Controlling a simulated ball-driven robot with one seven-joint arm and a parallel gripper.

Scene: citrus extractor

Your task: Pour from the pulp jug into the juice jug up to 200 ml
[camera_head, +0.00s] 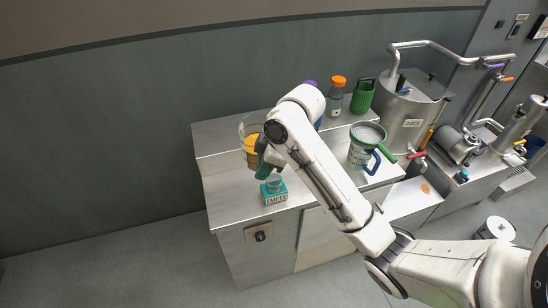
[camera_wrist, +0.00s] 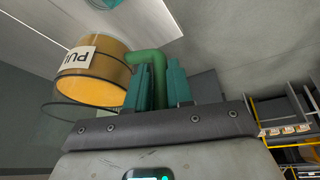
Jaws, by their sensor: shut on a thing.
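My gripper (camera_head: 264,162) is shut on the green handle of a clear jug with orange contents, the pulp jug (camera_head: 251,146). In the wrist view, the teal fingers (camera_wrist: 161,84) close around that handle, and the jug (camera_wrist: 92,75) shows a partly visible label starting "PUL". The jug is above the left part of the steel counter; whether it touches is unclear. A jug with a blue handle (camera_head: 361,152) stands farther right on the counter, apart from my gripper. Its label is too small to read, so I cannot confirm it is the juice jug.
A small clear vessel (camera_head: 274,184) sits on a teal block (camera_head: 276,197) marked "EMPTY" near the counter's front edge. An orange-capped bottle (camera_head: 336,101) and a green container (camera_head: 362,97) stand behind. A steel tank (camera_head: 407,114) labelled "JUICE" stands at right.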

